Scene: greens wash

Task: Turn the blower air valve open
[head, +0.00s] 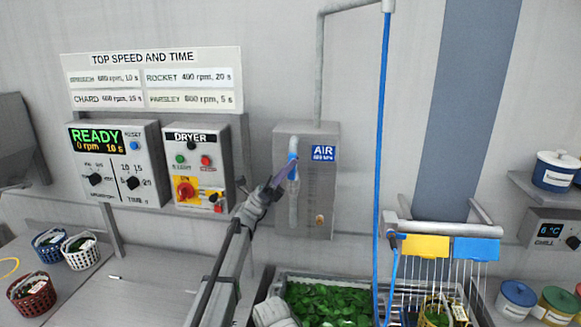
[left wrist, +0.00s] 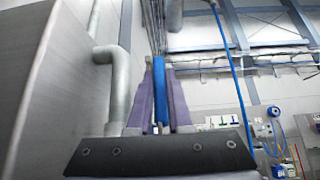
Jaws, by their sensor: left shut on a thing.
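The blower air valve is on a grey wall panel (head: 318,200) with a blue AIR label (head: 324,153). Its blue handle (head: 292,158) sits on a grey vertical pipe (head: 294,205). My left gripper (head: 284,172) reaches up to the panel and is shut on the blue handle. In the left wrist view, the blue handle (left wrist: 159,88) stands upright between the two purple fingers of the left gripper (left wrist: 160,100). The fingers hide part of the handle and valve body in the head view.
A dryer box (head: 198,165) and a READY control box (head: 115,160) hang left of the panel. A blue hose (head: 381,180) hangs to its right. A crate of greens (head: 325,303) and a wire rack (head: 430,275) stand below. Small baskets (head: 32,295) sit at left.

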